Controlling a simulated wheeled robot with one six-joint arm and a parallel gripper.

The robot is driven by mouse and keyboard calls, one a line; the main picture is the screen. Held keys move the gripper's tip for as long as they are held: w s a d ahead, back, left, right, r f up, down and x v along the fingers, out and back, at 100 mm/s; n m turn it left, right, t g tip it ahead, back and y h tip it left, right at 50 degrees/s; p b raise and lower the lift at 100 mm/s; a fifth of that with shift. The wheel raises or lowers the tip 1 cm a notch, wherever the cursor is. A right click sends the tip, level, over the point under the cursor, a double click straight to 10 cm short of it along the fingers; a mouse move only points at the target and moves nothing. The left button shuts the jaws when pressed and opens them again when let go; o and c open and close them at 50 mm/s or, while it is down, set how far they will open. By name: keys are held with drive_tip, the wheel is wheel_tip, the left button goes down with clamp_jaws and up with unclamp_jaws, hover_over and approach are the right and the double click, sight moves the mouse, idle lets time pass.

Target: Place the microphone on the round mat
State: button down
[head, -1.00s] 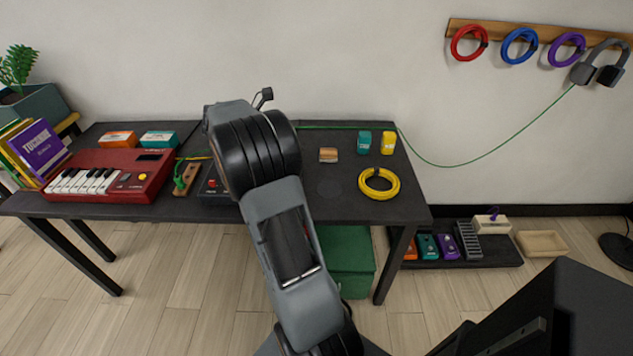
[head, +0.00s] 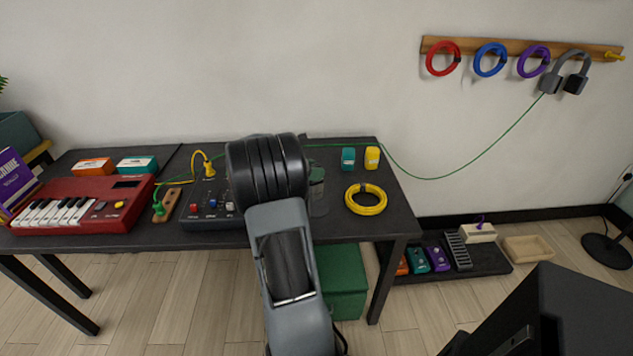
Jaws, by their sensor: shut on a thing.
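The round mat (head: 319,208) is a faint dark disc on the black desk, left of the yellow cable coil, partly covered by my arm. My arm reaches over the desk, and its thick black joint hides my gripper. A small dark grey-green shape (head: 317,175) shows just right of this joint, behind the mat. I cannot tell whether it is the microphone, part of my gripper or something else. I cannot make out the microphone for certain anywhere.
The yellow coil (head: 366,199) lies right of the mat. A teal box (head: 348,158) and a yellow box (head: 372,157) stand behind it. A mixer (head: 212,208) with plugged cables and a red keyboard (head: 85,208) are at left. A green cable (head: 462,160) hangs to the headphones.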

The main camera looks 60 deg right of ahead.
drive_tip(key=shift+s+d+f, duration=0.25)
drive_tip(key=shift+f, duration=0.2)
drive_tip(key=shift+f+b, duration=0.35)
drive_tip(key=shift+f, duration=1.15)
drive_tip(key=shift+f, duration=0.1)
drive_tip(key=c, duration=0.8)
unclamp_jaws()
drive_tip(key=shift+f, duration=0.1)
